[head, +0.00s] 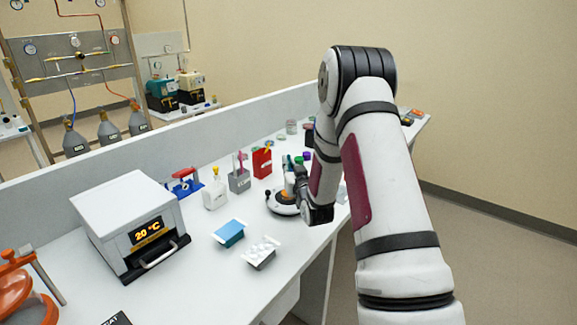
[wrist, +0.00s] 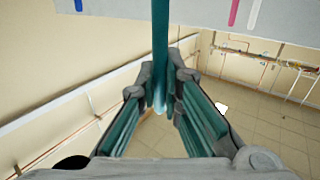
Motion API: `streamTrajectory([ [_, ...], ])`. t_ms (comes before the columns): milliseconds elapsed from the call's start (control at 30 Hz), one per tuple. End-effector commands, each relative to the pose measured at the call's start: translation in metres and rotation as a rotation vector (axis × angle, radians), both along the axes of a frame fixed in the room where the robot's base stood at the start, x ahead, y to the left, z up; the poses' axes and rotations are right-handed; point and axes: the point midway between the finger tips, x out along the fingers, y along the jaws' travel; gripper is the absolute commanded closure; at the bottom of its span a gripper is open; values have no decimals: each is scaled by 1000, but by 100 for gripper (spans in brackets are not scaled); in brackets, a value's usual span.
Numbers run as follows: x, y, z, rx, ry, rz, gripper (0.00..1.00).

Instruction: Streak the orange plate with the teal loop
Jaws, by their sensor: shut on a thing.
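My gripper (wrist: 160,80) is shut on a teal rod (wrist: 160,35), which I take to be the teal loop. The rod runs from the top edge of the wrist view down between the fingertips; its upper end is out of view. In the head view my gripper (head: 303,185) is over the bench, beside a round white-and-black device with an orange part (head: 284,203), and its fingertips are too small to make out. I cannot pick out the orange plate for certain.
The bench holds a white 20 °C box (head: 128,222), a blue tray (head: 229,233), a white tray (head: 261,252), a grey holder (head: 239,180) and a red holder (head: 262,162). Small dishes (head: 291,127) lie farther back. The bench front near the white tray is clear.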

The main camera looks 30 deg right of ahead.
Motion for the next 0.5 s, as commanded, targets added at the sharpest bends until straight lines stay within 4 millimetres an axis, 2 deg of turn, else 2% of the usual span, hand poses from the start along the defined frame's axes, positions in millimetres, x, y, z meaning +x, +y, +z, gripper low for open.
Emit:
streamTrajectory([
  [500,2,-8,-1,-1,1,-2,100],
])
